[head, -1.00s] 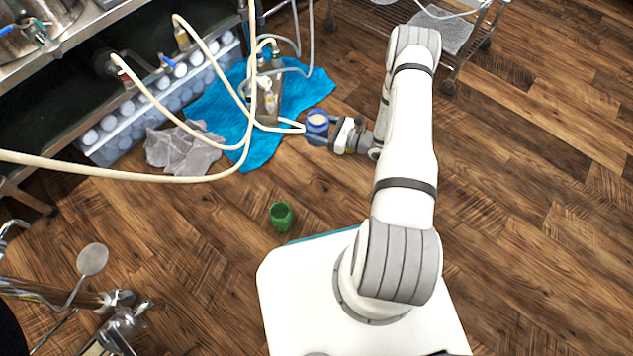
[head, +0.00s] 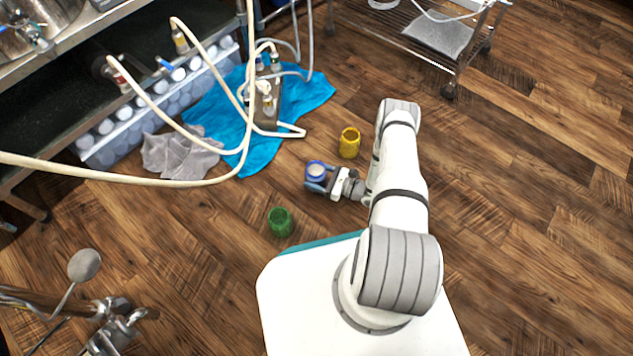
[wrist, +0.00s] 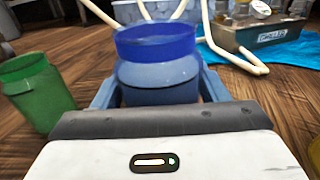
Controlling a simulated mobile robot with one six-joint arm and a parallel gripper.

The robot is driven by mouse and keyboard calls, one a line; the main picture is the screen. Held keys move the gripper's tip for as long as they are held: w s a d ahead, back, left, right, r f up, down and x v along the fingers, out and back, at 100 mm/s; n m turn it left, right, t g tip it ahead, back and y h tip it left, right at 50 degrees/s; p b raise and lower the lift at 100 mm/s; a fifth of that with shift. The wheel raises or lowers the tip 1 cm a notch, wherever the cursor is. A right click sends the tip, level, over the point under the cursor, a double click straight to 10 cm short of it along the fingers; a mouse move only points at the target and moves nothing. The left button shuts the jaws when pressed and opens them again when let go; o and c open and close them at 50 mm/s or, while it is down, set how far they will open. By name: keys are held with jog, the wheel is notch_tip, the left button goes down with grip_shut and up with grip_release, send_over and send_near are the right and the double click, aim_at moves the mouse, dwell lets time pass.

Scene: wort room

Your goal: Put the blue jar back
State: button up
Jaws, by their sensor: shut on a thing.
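The blue jar (head: 316,170) is between the fingers of my gripper (head: 316,181), which is shut on it. In the wrist view the blue jar (wrist: 158,65) stands upright between the two blue-grey fingers (wrist: 158,92), with its darker blue rim at the top. In the head view it shows over bare wood floor, between a green jar and a yellow jar. I cannot tell whether its base touches the floor. The fingers and palm hide its lower part.
A green jar (head: 280,222) stands to the left, also in the wrist view (wrist: 36,92). A yellow jar (head: 349,143) stands beyond my gripper. A blue cloth (head: 212,103) with a pump box and looping hoses lies behind. A wire cart (head: 436,38) stands at the back. Floor on the right is clear.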

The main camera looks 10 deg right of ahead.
notch_tip(320, 180, down, 3)
jog(key=shift+f+b, duration=0.1)
jog(key=shift+b, duration=0.5)
jog(key=o, duration=1.2)
